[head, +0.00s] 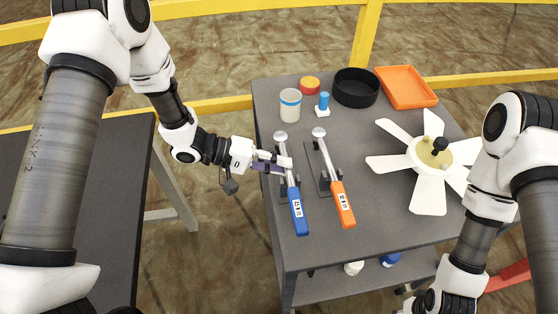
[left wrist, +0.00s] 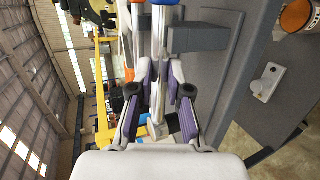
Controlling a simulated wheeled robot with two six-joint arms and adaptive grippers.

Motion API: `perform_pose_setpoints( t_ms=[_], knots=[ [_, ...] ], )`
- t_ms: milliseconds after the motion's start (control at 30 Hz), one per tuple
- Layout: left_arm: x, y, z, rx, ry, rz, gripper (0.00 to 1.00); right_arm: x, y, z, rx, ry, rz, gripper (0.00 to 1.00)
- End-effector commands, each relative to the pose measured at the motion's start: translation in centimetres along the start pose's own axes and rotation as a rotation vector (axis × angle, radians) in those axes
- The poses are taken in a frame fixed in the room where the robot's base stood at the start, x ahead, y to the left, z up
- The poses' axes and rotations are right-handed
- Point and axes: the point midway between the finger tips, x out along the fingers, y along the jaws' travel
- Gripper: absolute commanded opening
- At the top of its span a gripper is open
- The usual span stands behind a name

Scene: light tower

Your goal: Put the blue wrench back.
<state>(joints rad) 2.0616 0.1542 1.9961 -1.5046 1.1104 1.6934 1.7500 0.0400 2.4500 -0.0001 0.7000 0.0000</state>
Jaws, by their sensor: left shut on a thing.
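The blue wrench (head: 297,208), with a silver shaft and a blue handle, is at the left of the grey cart top, its handle toward the front edge. My left gripper (head: 287,163) is shut on its silver shaft, coming in from the left. In the left wrist view the shaft (left wrist: 159,85) runs between the purple-sided fingers (left wrist: 157,105). A grey holder block (left wrist: 198,38) stands close beside the shaft; I cannot tell whether the wrench rests in it. My right gripper is out of view; only the right arm shows.
An orange wrench (head: 341,203) lies just right of the blue one. A white fan (head: 429,195) takes the right side. A cup (head: 290,105), a small blue-topped item (head: 323,104), a black bowl (head: 356,87) and an orange tray (head: 406,87) stand behind.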

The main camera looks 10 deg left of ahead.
Motion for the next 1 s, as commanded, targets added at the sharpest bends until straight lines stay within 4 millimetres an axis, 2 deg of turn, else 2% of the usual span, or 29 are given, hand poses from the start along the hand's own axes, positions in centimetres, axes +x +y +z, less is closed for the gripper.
perform_pose_setpoints(
  t_ms=[133, 167, 233, 533, 633, 767, 1000],
  knots=[
    [0.2, -0.4, -0.1, 0.001, 0.001, 0.001, 0.00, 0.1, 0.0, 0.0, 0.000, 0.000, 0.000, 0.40],
    [0.2, -0.4, -0.1, 0.001, 0.001, 0.001, 0.20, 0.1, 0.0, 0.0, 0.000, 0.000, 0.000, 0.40],
    [0.2, -0.4, -0.1, 0.001, 0.001, 0.001, 0.45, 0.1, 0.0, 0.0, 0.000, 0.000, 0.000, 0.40],
    [0.1, -0.5, 0.0, -0.001, 0.001, -0.001, 0.46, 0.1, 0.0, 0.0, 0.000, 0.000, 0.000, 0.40],
    [-0.6, -0.5, -0.1, -0.002, 0.003, 0.000, 0.46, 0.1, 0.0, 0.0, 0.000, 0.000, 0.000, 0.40],
    [-3.0, -0.4, -0.2, -0.003, 0.007, 0.004, 0.46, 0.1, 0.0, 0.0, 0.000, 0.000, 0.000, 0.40],
    [-9.0, -0.3, -0.2, 0.000, 0.008, 0.006, 0.46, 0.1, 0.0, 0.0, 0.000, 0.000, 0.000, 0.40]
  ],
)
